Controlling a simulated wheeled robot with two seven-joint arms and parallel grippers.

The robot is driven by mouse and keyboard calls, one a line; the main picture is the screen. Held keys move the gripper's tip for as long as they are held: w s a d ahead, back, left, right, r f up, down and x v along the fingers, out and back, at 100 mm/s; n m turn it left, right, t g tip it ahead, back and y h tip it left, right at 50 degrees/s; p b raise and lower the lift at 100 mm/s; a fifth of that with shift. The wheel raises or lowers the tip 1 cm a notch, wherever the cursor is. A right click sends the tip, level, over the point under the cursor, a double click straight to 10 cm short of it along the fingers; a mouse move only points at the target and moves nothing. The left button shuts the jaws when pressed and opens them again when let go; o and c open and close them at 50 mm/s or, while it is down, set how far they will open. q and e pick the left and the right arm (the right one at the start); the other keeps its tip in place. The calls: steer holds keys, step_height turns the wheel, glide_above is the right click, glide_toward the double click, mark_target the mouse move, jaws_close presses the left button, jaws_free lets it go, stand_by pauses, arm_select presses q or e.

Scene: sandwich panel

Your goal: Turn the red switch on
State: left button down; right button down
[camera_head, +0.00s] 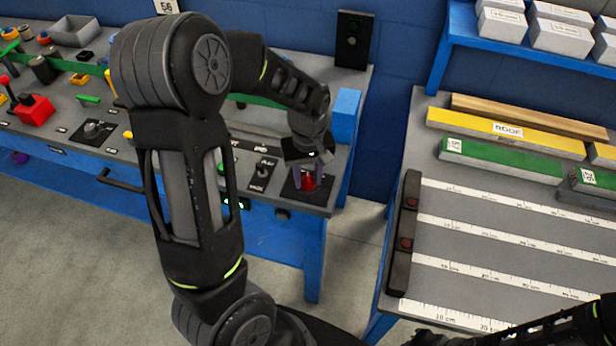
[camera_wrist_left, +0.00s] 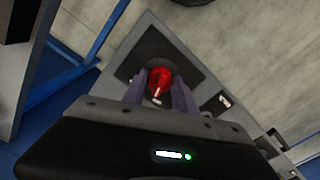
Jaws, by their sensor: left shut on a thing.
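The red switch (camera_head: 308,183) is a rotary knob on a dark square plate at the right front corner of the grey panel. In the left wrist view the red switch (camera_wrist_left: 159,80) has a pale pointer line on it, running toward the gripper. My left gripper (camera_head: 306,172) points down at the knob. In the left wrist view its two fingers (camera_wrist_left: 158,92) stand on either side of the knob and are shut on it. The gripper partly hides the knob in the head view. Part of my right arm (camera_head: 560,325) shows at the lower right; its fingers are not visible.
A small black switch (camera_head: 265,171) sits just left of the red one. A blue block (camera_head: 345,115) stands behind it. A red lever box (camera_head: 34,110) and other controls lie farther left. A second table with measuring strips (camera_head: 500,235) and boards stands at the right, across a floor gap.

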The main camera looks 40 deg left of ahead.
mark_target(308, 177)
arm_select(q)
steer(key=m+b, duration=0.1)
steer(key=m, duration=0.4)
steer(key=shift+m, duration=0.3)
steer(key=m+b, duration=0.1)
steer(key=m, duration=0.4)
stand_by(0.4)
steer(key=c, duration=1)
jaws_free()
steer(key=shift+r, duration=0.15)
step_height(308, 177, up, 8)
steer(key=shift+f+b, duration=0.2)
steer(key=shift+b, duration=0.15)
